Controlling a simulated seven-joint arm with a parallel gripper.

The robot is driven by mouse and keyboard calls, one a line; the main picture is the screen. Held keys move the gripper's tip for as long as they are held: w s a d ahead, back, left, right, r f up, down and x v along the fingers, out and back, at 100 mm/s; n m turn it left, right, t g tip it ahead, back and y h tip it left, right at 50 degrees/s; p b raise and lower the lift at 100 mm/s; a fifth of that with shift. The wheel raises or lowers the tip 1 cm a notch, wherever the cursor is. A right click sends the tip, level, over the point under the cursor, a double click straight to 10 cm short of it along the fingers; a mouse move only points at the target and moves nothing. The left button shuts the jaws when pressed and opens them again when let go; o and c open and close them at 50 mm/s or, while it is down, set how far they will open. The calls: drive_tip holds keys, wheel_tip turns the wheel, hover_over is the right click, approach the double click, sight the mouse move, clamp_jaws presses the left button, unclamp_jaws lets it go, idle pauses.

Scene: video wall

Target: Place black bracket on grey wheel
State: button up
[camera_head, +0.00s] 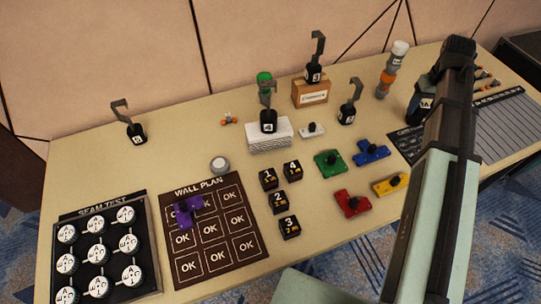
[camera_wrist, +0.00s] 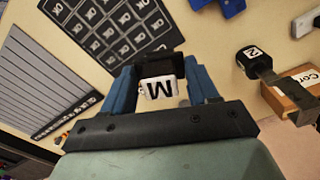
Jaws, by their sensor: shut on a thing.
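My gripper (camera_wrist: 163,85) is shut on a black block with a white label (camera_wrist: 160,89), seen between its blue fingers in the wrist view. The same black piece (camera_head: 420,108) shows at the right in the head view, partly hidden by my arm. It looks like the base of a black bracket; I cannot make out its hook. A small round grey piece with a pale top (camera_head: 220,165), possibly the grey wheel, sits just behind the wall plan mat, away from my gripper.
Other hooked black brackets stand at the left (camera_head: 136,132), on a white block (camera_head: 268,122), on a cardboard box (camera_head: 314,74) and near the middle (camera_head: 347,114). An orange, grey and white stack (camera_head: 391,70) stands close to my gripper. Coloured pieces and black numbered cubes fill the front.

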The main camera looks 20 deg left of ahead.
drive_tip(key=shift+s+f+m, duration=0.15)
drive_tip(key=shift+s+m, duration=0.35)
drive_tip(key=shift+m, duration=0.6)
drive_tip(key=s+f+m, duration=0.2)
drive_tip(key=s+f, duration=0.1)
drive_tip(key=s, duration=0.1)
drive_tip(key=s+a+r+n, duration=0.4)
drive_tip(key=s+a+r, duration=0.15)
drive_tip(key=a, duration=0.65)
drive_tip(key=s+a+r+n, duration=0.35)
drive_tip(key=s+a, duration=0.25)
drive_tip(key=a, duration=0.5)
drive_tip(key=s+a+r+n, duration=0.4)
drive_tip(key=s+a+r, duration=0.1)
drive_tip(key=a, duration=0.7)
drive_tip(key=n, duration=0.7)
hover_over(219, 163)
wheel_tip(219, 163, down, 8)
drive_tip(key=shift+m, duration=0.25)
drive_tip(key=shift+f, duration=4.75)
drive_tip(key=shift+f, duration=0.1)
